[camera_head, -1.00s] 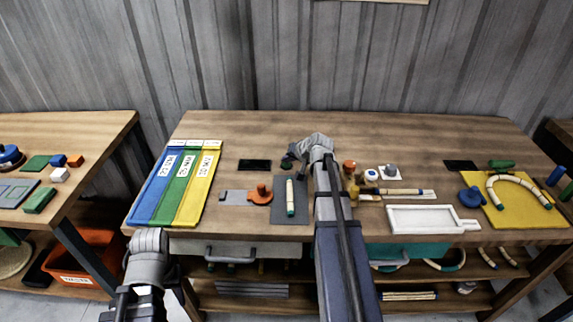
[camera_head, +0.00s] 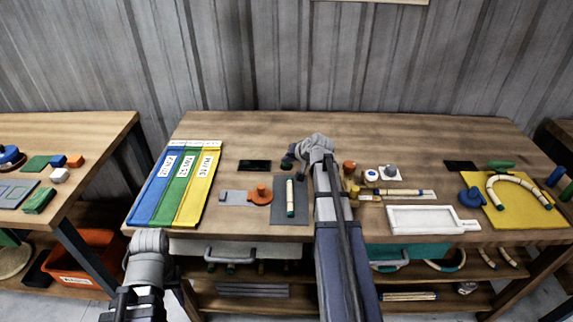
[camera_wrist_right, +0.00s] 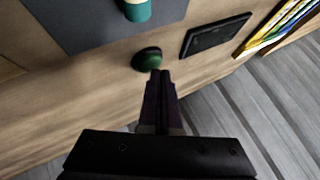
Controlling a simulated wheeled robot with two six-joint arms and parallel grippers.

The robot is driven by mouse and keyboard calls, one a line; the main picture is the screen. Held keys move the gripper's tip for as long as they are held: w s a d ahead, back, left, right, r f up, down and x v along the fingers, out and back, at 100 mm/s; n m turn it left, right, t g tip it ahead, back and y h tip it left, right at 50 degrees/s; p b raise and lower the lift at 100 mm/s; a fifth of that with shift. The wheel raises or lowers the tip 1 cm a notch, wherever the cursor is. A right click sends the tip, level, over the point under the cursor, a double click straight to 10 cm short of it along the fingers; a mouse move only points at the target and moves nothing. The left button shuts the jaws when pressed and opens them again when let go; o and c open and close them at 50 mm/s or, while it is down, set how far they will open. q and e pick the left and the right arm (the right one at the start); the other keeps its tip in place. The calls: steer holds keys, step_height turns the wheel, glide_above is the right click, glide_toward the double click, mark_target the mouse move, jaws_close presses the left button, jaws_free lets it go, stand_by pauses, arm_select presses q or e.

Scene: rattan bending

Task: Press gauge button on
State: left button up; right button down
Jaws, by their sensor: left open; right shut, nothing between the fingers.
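The gauge button appears as a small dark green dome (camera_wrist_right: 146,60) on the tabletop in the right wrist view. It lies between the grey mat and a black rectangular panel (camera_wrist_right: 215,35), which also shows in the head view (camera_head: 254,165). My right gripper (camera_wrist_right: 158,76) is shut and empty. Its fingertips are at the button's near edge in the right wrist view; I cannot tell whether they touch it. In the head view my right gripper (camera_head: 289,163) partly hides the button. My left gripper (camera_head: 120,303) is open, low at the left and away from the table's objects; its fingers are hard to make out.
A grey mat (camera_head: 275,214) with a teal-ended rattan piece (camera_head: 290,197) lies in front of the button. An orange knob tool (camera_head: 258,195) sits left of it. Blue, green and yellow strips (camera_head: 182,187) lie further left. The back of the table is clear.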

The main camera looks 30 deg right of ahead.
mark_target(288, 166)
steer(key=shift+f, duration=0.15)
stand_by(0.4)
steer(key=shift+f+b, duration=0.3)
steer(key=shift+b, duration=0.2)
steer(key=shift+r, duration=0.1)
steer(key=shift+r+p, duration=0.35)
steer(key=shift+p, duration=0.15)
step_height(288, 166, up, 6)
steer(key=p, duration=0.6)
steer(key=shift+r, duration=0.1)
